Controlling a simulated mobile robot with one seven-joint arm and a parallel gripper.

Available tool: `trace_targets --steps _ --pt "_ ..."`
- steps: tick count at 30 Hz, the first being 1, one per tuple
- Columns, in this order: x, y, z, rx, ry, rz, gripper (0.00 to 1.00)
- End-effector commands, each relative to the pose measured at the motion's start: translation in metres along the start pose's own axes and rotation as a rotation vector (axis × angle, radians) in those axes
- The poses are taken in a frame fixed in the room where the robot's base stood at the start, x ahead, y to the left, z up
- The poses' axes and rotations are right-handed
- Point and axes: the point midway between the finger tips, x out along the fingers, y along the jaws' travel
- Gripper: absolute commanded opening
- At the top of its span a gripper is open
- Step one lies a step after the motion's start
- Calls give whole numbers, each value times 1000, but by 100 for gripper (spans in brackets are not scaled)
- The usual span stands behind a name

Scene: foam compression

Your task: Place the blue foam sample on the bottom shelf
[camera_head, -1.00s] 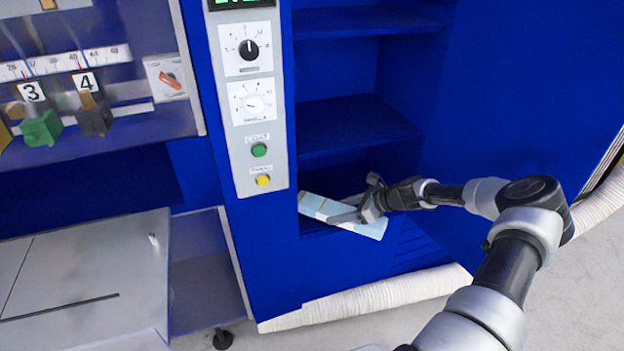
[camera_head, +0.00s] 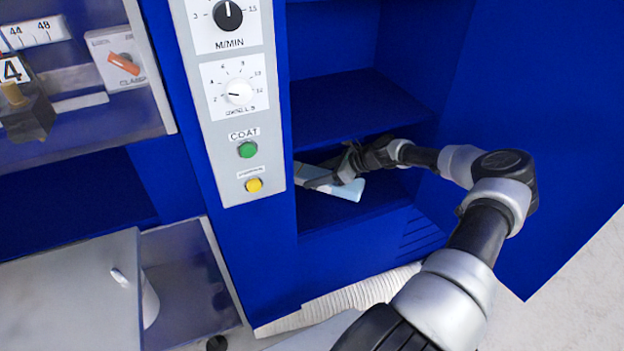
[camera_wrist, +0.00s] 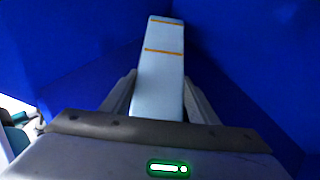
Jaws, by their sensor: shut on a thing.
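The blue foam sample (camera_head: 346,189) is a pale blue slab. In the head view it is inside the bottom compartment of the blue cabinet, partly hidden by my gripper (camera_head: 345,172). The bottom shelf (camera_head: 340,213) lies beneath it; I cannot tell whether the sample touches it. In the wrist view the sample (camera_wrist: 163,75) points straight ahead, with two orange lines across it. My gripper's fingers (camera_wrist: 160,98) are shut on it, one on each side.
A middle shelf (camera_head: 350,105) lies just above my gripper. The control panel (camera_head: 232,110) with dials and buttons stands left of the opening. The cabinet's blue side (camera_head: 530,130) is on the right. A grey table (camera_head: 75,290) stands at lower left.

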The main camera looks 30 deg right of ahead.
Motion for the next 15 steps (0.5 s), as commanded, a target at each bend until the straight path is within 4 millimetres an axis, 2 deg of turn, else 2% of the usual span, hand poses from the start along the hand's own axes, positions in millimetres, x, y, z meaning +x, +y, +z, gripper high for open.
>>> trace_targets --steps 1,3,15 --pt "5 -2 -11 3 -3 -4 29" --pt "5 -2 -14 2 -3 -6 29" --pt "6 -2 -16 1 -1 -6 29"
